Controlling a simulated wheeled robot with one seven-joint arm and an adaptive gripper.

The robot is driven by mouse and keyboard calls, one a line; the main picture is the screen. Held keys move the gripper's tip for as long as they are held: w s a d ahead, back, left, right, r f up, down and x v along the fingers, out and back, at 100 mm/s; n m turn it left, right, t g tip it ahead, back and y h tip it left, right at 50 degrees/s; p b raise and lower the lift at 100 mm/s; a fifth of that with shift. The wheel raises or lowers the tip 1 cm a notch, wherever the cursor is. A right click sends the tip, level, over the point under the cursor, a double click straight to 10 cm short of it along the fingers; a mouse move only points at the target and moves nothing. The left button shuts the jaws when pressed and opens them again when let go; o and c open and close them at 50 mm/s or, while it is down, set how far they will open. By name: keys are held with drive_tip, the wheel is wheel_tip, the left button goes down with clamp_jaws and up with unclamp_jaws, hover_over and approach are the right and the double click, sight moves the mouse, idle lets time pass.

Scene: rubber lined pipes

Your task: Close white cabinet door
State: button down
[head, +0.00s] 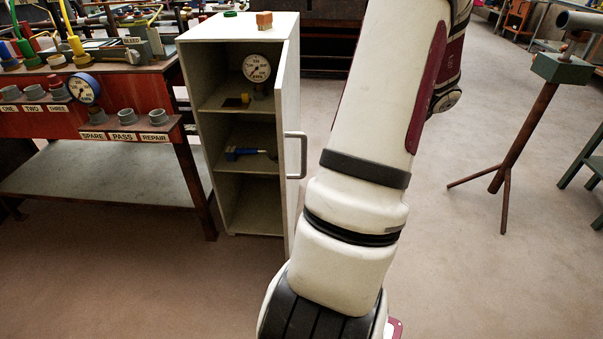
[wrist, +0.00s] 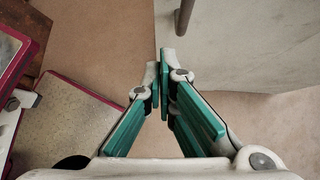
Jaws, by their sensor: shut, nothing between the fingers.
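The white cabinet (head: 237,27) stands left of centre in the head view, with its front open. Its white door (head: 291,110) stands swung out on the right side, seen nearly edge-on, with a grey bar handle (head: 303,155) on its outer face. In the wrist view, a pale panel (wrist: 250,45), apparently the door, fills the upper right, with part of a grey handle (wrist: 183,17) at the top. My gripper (wrist: 161,62) is shut and empty, its fingertips near the panel's left edge. I cannot tell if they touch it. The head view does not show my fingertips.
Inside the cabinet are a gauge (head: 257,68) and a blue-handled tool (head: 245,153). A small block (head: 264,19) lies on top. A red workbench (head: 140,90) stands close on the left. A pipe stand (head: 524,140) is at right, with bare floor between.

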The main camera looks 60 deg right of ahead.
sight(301, 178)
drive_tip(key=shift+w+a+r+b+x, duration=0.15)
drive_tip(key=shift+w+r+b+x, duration=0.35)
drive_tip(key=shift+x, duration=1.6)
drive_tip(key=shift+w+a+r+b+x, duration=0.2)
drive_tip(key=shift+b+x, duration=0.55)
drive_tip(key=shift+x, duration=1.3)
drive_tip(key=shift+w+a+r+b+x, duration=0.1)
drive_tip(key=shift+w+r+b+x, duration=0.35)
drive_tip(key=shift+x, duration=1.65)
drive_tip(key=shift+s+f, duration=0.1)
drive_tip(key=shift+s, duration=0.1)
